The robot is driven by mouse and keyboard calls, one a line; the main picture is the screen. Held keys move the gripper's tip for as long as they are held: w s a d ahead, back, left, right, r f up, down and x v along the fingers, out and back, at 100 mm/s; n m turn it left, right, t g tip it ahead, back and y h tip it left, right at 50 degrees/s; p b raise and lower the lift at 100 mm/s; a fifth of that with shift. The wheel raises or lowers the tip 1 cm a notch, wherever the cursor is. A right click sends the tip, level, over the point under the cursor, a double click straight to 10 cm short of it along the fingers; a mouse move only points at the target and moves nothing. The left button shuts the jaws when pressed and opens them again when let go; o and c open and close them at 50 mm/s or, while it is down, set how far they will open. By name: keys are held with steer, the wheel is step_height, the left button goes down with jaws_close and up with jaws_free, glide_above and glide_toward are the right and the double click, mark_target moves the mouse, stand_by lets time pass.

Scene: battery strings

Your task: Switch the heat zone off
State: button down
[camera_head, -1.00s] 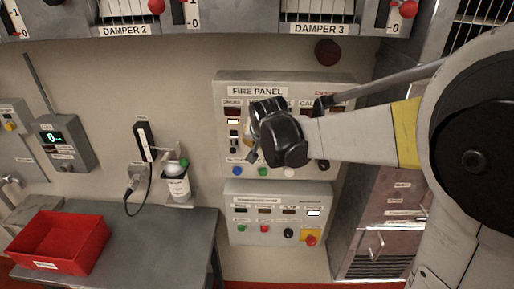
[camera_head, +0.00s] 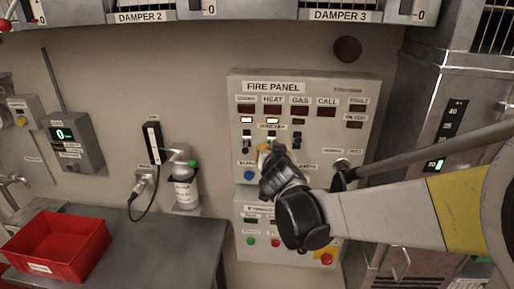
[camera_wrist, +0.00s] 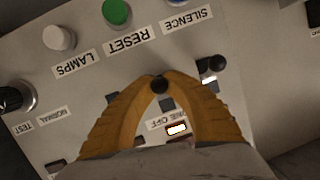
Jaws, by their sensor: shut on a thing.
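The grey fire panel (camera_head: 350,145) is on the wall, with a HEAT label (camera_head: 272,99) over the second column of its zone row. A switch lever in that column shows just above my gripper (camera_head: 264,150). In the wrist view, which sees the panel upside down, the two orange fingers of my gripper (camera_wrist: 160,80) meet around a dark round knob (camera_wrist: 160,86). A lit white lamp (camera_wrist: 177,129) shows between the fingers beside a partly covered label ending in "OFF". The knob's lever position is hard to tell.
A neighbouring dark knob (camera_wrist: 217,62) is close to the right finger in the wrist view. A green RESET button (camera_wrist: 117,12) and a white LAMPS button (camera_wrist: 59,37) are farther off. A red bin (camera_head: 58,245) stands on the bench at left.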

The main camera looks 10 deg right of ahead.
stand_by(0.3)
steer(key=c, duration=1.4)
jaws_free()
steer(key=shift+s, duration=0.15)
steer(key=v, duration=1.1)
steer(key=shift+s, duration=0.4)
steer(key=shift+a+r, duration=0.1)
